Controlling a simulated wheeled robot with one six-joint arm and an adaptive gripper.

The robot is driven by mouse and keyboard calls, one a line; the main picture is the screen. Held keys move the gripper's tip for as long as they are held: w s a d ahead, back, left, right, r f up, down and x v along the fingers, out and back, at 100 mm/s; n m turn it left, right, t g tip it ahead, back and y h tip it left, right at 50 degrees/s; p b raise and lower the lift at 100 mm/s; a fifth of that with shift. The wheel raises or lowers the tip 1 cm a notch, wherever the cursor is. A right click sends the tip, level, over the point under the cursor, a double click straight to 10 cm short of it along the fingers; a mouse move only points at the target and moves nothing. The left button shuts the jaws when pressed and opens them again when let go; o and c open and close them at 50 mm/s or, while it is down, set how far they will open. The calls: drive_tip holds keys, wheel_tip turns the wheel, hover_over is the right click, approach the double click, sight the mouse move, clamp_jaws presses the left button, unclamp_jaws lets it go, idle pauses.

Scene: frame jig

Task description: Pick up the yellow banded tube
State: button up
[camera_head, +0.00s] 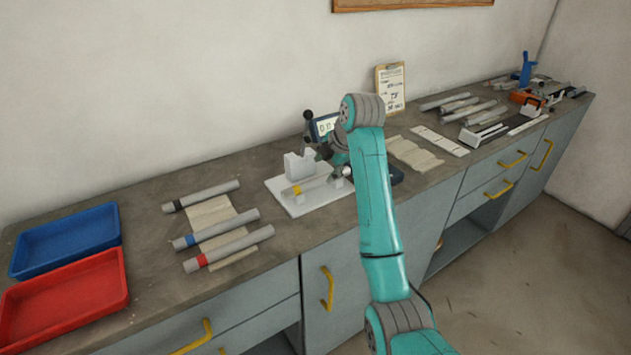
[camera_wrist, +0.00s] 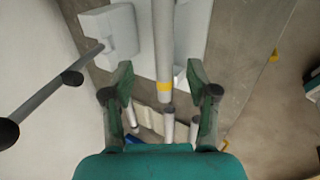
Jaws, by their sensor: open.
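The yellow banded tube (camera_wrist: 163,45) is grey with a yellow band near one end and rests on a white jig (camera_head: 325,196). In the head view its yellow band (camera_head: 297,189) shows at the jig's left side, while the arm hides part of the tube. In the wrist view the tube runs down from the top edge, its banded end reaching between the fingers in the picture. My gripper (camera_wrist: 160,82) is open, with a finger on each side of that end and visible gaps to both. Its height above the tube is hard to tell.
Black-, blue- (camera_head: 220,229) and red-banded (camera_head: 230,249) tubes lie on paper left of the jig. A blue tray (camera_head: 66,240) and a red tray (camera_head: 65,298) sit at far left. A small display (camera_head: 325,127) stands behind the jig. More tubes lie at the right.

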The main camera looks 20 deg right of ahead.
sight(320, 180)
drive_tip(key=shift+x, duration=3.55)
drive_tip(key=shift+s+d+f, duration=0.1)
drive_tip(key=shift+s+d, duration=0.05)
drive_tip(key=shift+s, duration=0.05)
clamp_jaws()
